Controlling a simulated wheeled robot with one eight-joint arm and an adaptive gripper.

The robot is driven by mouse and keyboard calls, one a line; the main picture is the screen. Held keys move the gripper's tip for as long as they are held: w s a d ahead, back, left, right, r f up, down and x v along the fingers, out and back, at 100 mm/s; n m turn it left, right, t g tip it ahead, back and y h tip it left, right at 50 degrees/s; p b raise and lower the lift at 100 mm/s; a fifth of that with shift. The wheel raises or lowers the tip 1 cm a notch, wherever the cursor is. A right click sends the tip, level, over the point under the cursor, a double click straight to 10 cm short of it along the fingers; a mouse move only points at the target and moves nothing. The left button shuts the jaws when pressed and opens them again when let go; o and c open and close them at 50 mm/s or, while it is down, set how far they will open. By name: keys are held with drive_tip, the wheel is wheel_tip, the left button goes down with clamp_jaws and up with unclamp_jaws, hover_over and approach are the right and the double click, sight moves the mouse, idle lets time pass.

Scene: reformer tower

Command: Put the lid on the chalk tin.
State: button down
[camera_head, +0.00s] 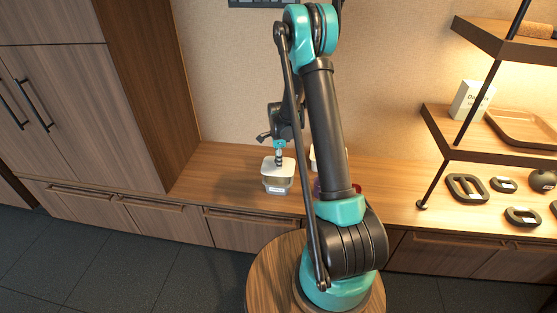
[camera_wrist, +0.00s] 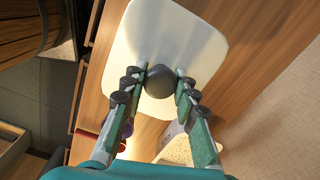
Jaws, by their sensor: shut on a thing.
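The lid (camera_wrist: 165,35) is a white rounded square with a dark round knob (camera_wrist: 160,80). My gripper (camera_wrist: 161,84) is shut on this knob, one finger on each side of it. In the head view my gripper (camera_head: 279,157) points down at the lid (camera_head: 271,167). The lid is over a small container with a pale label (camera_head: 278,189), which looks like the chalk tin, on the wooden counter. I cannot tell whether the lid rests on the rim or hangs just above it. In the wrist view the lid hides what is beneath it.
Another container (camera_wrist: 178,149) with pale grainy contents stands close by, mostly hidden by my arm in the head view. A purple item (camera_head: 317,187) is also partly hidden. Dark ring-shaped objects (camera_head: 467,188) lie at the right under shelves (camera_head: 480,148). The counter left of the tin (camera_head: 220,180) is clear.

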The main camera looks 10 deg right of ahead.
drive_tip(key=shift+f, duration=2.4)
drive_tip(key=shift+f, duration=0.8)
drive_tip(key=c, duration=1.1)
unclamp_jaws()
